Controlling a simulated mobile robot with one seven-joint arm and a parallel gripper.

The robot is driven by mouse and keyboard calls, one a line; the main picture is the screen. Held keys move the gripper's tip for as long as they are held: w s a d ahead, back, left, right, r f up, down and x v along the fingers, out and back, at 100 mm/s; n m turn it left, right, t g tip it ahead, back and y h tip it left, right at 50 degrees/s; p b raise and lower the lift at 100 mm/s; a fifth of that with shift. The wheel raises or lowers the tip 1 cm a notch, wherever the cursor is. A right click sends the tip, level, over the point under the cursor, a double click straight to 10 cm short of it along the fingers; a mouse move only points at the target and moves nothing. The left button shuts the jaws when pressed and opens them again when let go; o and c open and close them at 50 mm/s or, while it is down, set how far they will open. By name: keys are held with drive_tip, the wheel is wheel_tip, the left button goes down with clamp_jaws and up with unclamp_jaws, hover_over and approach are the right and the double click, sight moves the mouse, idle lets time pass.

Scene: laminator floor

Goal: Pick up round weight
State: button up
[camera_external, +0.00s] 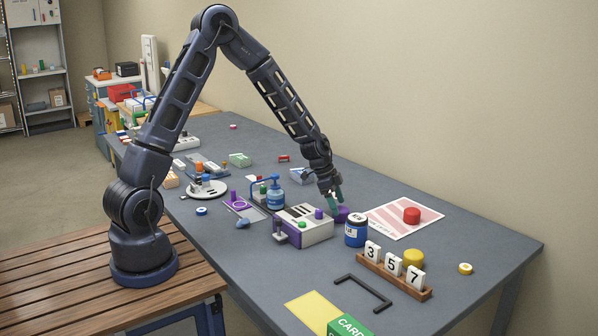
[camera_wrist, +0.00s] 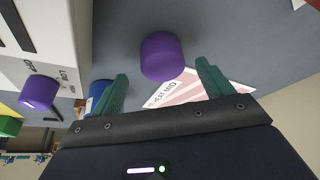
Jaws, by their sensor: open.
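A purple round weight (camera_external: 343,214) stands on the grey table, just right of the white machine and behind the blue jar. In the wrist view the purple weight (camera_wrist: 162,57) appears between and beyond my two green fingertips. My gripper (camera_external: 334,200) points down close above the weight, its fingers apart and empty; the wrist view shows it open too (camera_wrist: 163,72). Contact with the weight cannot be made out. A red round piece (camera_external: 411,215) sits on the pink-and-white heat mat (camera_external: 385,222), and a yellow round piece (camera_external: 413,258) stands behind the number blocks.
The white machine (camera_external: 312,232) with a purple knob (camera_wrist: 38,91) stands close left of the weight. The blue jar (camera_external: 355,232) is close in front. A wooden rack (camera_external: 394,275) holds number blocks. A black handle (camera_external: 362,292) lies nearby. The table's right end is mostly clear.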

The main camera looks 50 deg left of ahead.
sight(340, 208)
drive_tip(key=x, duration=0.4)
drive_tip(key=shift+w+a, duration=0.1)
drive_tip(key=shift+w, duration=0.05)
drive_tip(key=shift+c, duration=0.2)
drive_tip(key=c, duration=1.3)
drive_tip(key=shift+o, duration=0.2)
drive_tip(key=shift+r, duration=0.1)
